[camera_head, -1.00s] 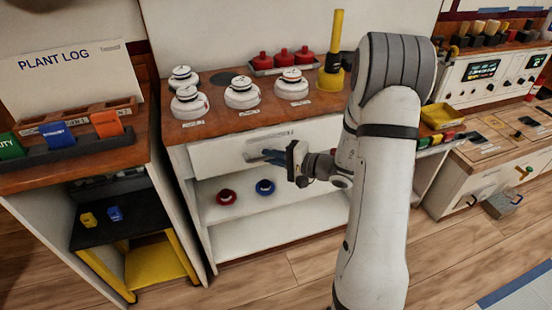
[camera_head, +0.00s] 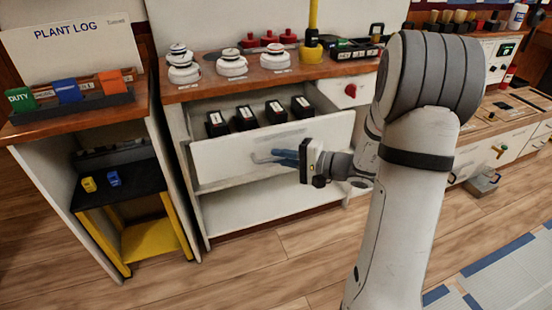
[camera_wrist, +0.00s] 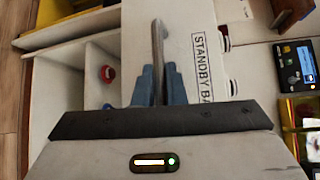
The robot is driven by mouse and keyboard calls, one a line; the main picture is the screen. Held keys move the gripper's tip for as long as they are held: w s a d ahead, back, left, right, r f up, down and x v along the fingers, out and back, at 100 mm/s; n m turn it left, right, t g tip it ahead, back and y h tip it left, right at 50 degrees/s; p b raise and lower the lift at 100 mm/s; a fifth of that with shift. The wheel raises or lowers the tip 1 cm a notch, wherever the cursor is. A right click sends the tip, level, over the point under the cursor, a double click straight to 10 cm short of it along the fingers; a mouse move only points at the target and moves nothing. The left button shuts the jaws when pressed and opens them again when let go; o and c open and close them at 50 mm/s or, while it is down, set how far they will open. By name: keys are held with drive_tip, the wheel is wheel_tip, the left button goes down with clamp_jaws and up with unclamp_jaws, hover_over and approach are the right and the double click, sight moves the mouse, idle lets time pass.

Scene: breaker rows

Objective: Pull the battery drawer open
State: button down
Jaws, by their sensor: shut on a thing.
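The battery drawer (camera_head: 222,163) is a white drawer under the wooden counter, and it stands pulled out. Several black batteries (camera_head: 247,118) with pale labels stand in a row inside it. My gripper (camera_head: 274,157) is at the drawer's front, its blue fingers shut on the metal handle (camera_head: 258,158). In the wrist view my gripper (camera_wrist: 159,85) has a blue finger on each side of the handle bar (camera_wrist: 158,45). The drawer front (camera_wrist: 192,25) there carries a label partly reading "STANDBY BA"; the rest is hidden.
White round detectors (camera_head: 231,63) and red knobs (camera_head: 289,36) stand on the counter (camera_head: 205,88) above. An open shelf (camera_head: 265,205) lies below the drawer. A cabinet with a black and yellow cart (camera_head: 150,240) is at left. Wooden floor (camera_head: 240,270) is clear in front.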

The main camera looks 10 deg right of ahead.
drive_tip(key=shift+s+d, duration=0.1)
drive_tip(key=shift+s, duration=0.1)
drive_tip(key=c, duration=1.5)
unclamp_jaws()
drive_tip(key=p+v, duration=0.1)
drive_tip(key=v, duration=0.6)
drive_tip(key=shift+s+d, duration=0.2)
drive_tip(key=shift+d, duration=0.05)
